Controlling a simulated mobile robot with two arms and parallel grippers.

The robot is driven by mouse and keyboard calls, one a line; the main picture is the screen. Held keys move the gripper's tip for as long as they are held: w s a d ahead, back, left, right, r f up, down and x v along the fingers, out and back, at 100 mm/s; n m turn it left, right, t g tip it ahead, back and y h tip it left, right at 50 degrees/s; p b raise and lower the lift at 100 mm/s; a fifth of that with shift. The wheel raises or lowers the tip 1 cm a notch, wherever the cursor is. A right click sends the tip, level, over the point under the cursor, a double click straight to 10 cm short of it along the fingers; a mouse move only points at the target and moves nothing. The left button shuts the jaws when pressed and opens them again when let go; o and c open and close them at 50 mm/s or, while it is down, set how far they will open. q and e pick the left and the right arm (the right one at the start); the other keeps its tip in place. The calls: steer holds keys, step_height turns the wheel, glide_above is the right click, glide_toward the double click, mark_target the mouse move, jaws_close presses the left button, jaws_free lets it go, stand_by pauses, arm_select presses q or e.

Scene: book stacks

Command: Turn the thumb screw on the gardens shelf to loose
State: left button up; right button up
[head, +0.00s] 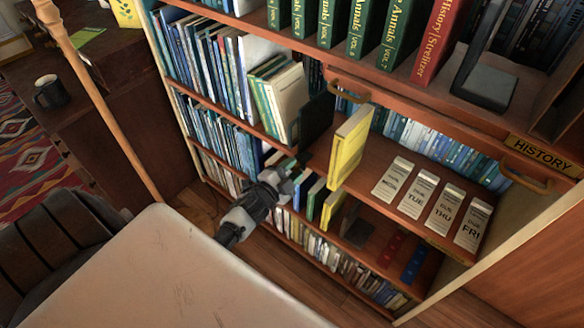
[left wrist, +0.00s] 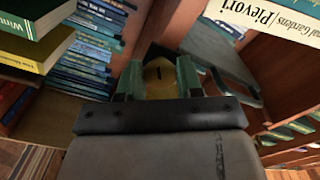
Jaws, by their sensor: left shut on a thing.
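My left gripper (head: 296,170) reaches to the front of the middle shelf, just left of a standing yellow book (head: 349,148). In the left wrist view its two greenish fingers (left wrist: 159,80) are shut on a round brass-coloured thumb screw (left wrist: 160,72), one finger on each side. A short dark mark shows on the screw's face, lying roughly level in that view. In the head view the screw is hidden by the gripper. My right gripper is not in view.
A black bookend (head: 315,119) stands behind the gripper. Day cards (head: 394,180) lie on the shelf to the right. A mug (head: 50,92) stands on the dark cabinet at left. Wooden floor shows below.

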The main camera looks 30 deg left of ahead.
arm_select(q)
steer(key=shift+f, duration=0.1)
stand_by(0.4)
steer(key=o, duration=0.9)
steer(key=s, duration=1.1)
steer(key=shift+a, duration=0.4)
steer(key=shift+w, duration=0.1)
